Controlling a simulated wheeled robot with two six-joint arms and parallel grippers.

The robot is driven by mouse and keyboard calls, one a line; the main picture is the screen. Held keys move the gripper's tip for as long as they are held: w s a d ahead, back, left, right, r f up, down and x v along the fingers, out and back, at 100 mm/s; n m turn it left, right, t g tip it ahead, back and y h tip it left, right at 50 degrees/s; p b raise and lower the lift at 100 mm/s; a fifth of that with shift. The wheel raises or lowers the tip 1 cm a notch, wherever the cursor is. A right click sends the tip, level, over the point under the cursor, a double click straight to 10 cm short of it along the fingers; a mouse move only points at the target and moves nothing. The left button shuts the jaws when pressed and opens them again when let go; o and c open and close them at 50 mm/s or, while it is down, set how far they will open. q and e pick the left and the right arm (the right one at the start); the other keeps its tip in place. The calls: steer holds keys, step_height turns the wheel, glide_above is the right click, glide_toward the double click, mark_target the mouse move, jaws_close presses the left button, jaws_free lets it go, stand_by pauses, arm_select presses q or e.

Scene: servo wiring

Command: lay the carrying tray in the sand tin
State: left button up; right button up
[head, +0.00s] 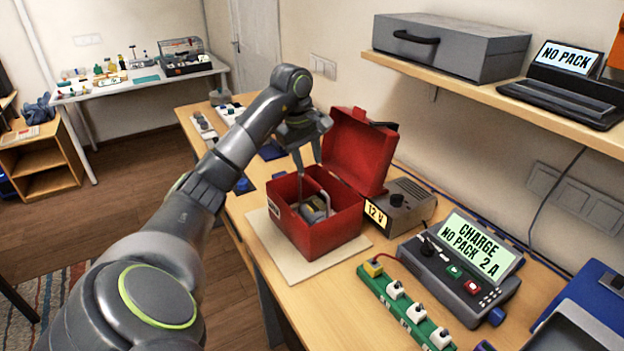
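The red tin (331,233), which I take for the sand tin, stands on a pale mat with its lid (352,150) raised at the back. Inside lies a grey piece with an upright handle (326,203), apparently the carrying tray, with a small dull yellowish item in it. The tin's walls hide its lower part, and I cannot tell how flat it sits. My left gripper (308,168) is above the tin's opening, fingers pointing down and spread apart. It appears open and empty, just above the tray. My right gripper is not in view.
A grey 12 V unit (402,207) stands right of the tin. The charger (462,262) and green socket strip (405,308) lie nearer. A shelf (480,88) with a grey case (450,47) overhangs the back right. The pale mat (272,240) has bare room at its left edge.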

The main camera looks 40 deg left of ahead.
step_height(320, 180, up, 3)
steer(key=p, duration=0.2)
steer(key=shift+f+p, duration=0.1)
steer(key=shift+p, duration=0.3)
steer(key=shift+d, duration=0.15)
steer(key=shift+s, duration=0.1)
